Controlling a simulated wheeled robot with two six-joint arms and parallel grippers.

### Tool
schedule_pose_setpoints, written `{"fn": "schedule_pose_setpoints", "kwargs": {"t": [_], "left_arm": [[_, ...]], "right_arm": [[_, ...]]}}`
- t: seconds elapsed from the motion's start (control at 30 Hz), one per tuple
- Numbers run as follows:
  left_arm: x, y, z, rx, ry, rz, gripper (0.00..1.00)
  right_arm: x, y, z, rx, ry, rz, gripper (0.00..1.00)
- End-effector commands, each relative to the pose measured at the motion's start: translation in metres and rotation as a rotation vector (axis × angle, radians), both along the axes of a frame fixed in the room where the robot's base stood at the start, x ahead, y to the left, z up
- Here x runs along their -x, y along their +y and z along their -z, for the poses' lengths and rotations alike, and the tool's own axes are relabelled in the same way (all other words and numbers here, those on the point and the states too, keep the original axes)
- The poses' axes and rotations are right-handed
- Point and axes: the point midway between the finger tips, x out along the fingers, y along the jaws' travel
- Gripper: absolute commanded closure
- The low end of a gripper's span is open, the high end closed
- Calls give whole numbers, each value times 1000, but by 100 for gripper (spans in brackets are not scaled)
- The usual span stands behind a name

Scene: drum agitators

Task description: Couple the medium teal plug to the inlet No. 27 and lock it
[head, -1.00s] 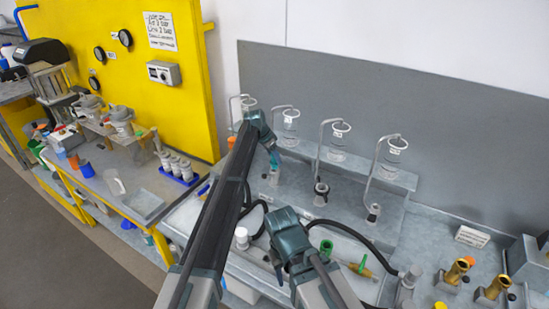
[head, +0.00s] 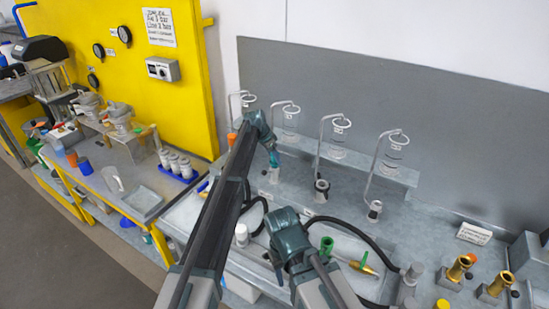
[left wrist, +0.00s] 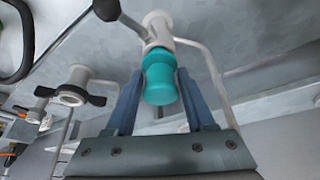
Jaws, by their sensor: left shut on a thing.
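The teal plug (left wrist: 160,80) sits between the fingers of my left gripper (left wrist: 162,100), which is shut on it. In the left wrist view the plug's far end meets a pale grey inlet (left wrist: 157,27) with a dark lever at its side. They look touching and roughly in line; how deep the plug sits I cannot tell. In the head view the plug (head: 274,158) is just above the leftmost visible inlet (head: 273,175) on the grey ledge. No inlet number is legible. My right gripper (head: 277,268) hangs over the front of the bench, its fingers partly hidden.
Two more inlets (head: 321,188) (head: 375,209) stand to the right, below wire stands with glass cups (head: 338,140). A black hose (head: 345,232) curves across the bench.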

Motion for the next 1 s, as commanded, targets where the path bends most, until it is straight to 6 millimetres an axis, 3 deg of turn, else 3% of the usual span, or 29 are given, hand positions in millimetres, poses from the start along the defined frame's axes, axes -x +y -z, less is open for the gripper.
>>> {"fn": "schedule_pose_setpoints", "kwargs": {"t": [1.0], "left_arm": [[0, 0, 11, 0, 0, 0, 100]], "right_arm": [[0, 0, 11, 0, 0, 0, 50]]}}
